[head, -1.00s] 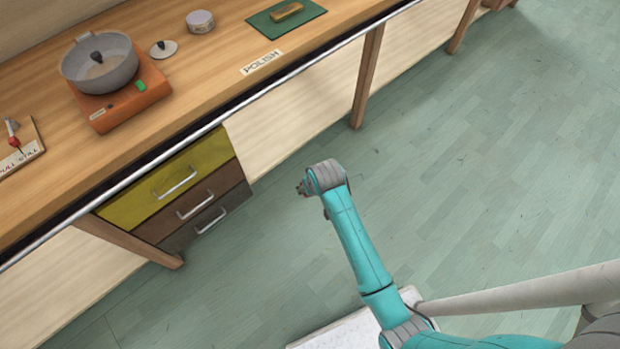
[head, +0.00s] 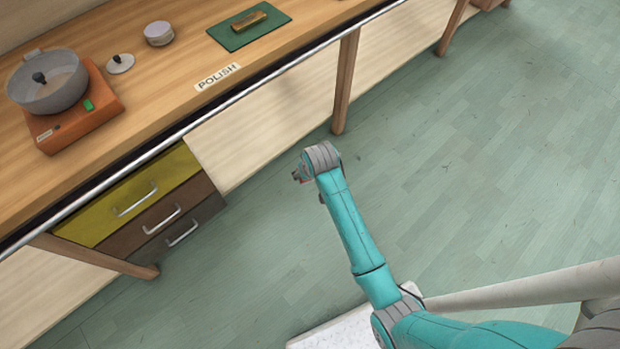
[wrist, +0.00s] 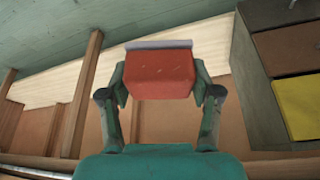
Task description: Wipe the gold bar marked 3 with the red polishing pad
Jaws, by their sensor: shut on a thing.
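The gold bar (head: 249,19) lies on a dark green mat (head: 236,37) on the bench top, behind a label reading POLISH (head: 217,77). The number on the bar is too small to read. My gripper (wrist: 155,85) is shut on the red polishing pad (wrist: 160,74), which sits between the two fingers in the wrist view and has a grey strip along one edge. In the head view my gripper (head: 299,173) is in front of the bench, over the floor, well apart from the bar. The pad is mostly hidden there.
A grey pot (head: 50,88) stands on an orange burner (head: 75,117) at the left, with a small lid (head: 120,63) and a round tin (head: 159,33) nearby. A metal rail (head: 180,128) runs along the bench front above drawers (head: 147,200). The floor (head: 470,180) to the right is clear.

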